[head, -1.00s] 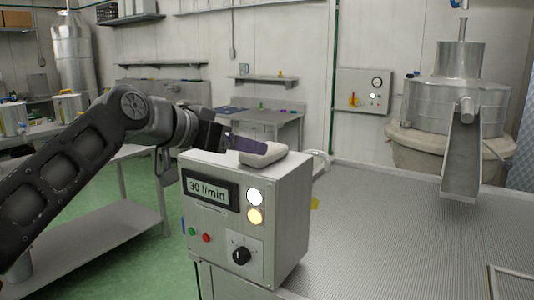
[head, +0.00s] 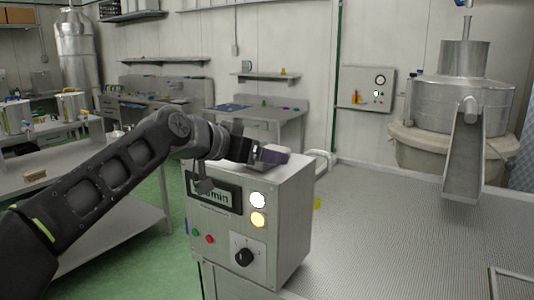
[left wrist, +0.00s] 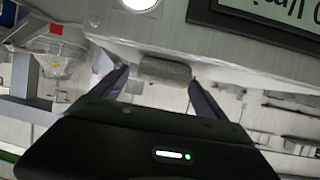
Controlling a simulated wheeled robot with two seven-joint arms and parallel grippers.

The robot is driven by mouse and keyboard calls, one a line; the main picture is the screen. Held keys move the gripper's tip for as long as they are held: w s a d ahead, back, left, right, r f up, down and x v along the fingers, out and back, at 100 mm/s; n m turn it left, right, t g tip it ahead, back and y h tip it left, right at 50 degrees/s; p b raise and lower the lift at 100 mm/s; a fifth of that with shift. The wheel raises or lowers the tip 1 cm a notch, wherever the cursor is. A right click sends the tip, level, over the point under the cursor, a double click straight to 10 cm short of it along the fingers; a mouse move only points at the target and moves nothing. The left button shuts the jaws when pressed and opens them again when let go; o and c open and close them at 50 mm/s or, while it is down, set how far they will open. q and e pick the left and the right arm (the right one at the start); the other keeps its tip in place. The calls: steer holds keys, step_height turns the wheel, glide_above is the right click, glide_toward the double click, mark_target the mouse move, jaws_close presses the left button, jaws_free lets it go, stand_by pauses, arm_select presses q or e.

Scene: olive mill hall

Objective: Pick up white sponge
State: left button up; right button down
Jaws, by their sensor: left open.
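The white sponge (head: 273,149) lies on top of the grey control box (head: 285,215). In the head view it is mostly hidden behind my left gripper (head: 274,156), whose dark purplish finger crosses in front of it. In the left wrist view the sponge (left wrist: 165,71) shows as a greyish rounded block between the two fingertips. My left gripper (left wrist: 158,79) is open there, with one finger on each side and visible gaps to the sponge. My right gripper is not in view.
The box front has a display (head: 214,195), partly covered by my arm, lit lamps and a knob (head: 243,257). A ribbed metal worktop (head: 400,235) extends right, mostly clear. A steel hopper with a chute (head: 464,165) stands behind it. A steel table (head: 110,205) is at left.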

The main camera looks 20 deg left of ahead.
arm_select(q)
steer(key=shift+x, duration=0.75)
steer(key=shift+c, duration=0.3)
steer(key=c, duration=1.4)
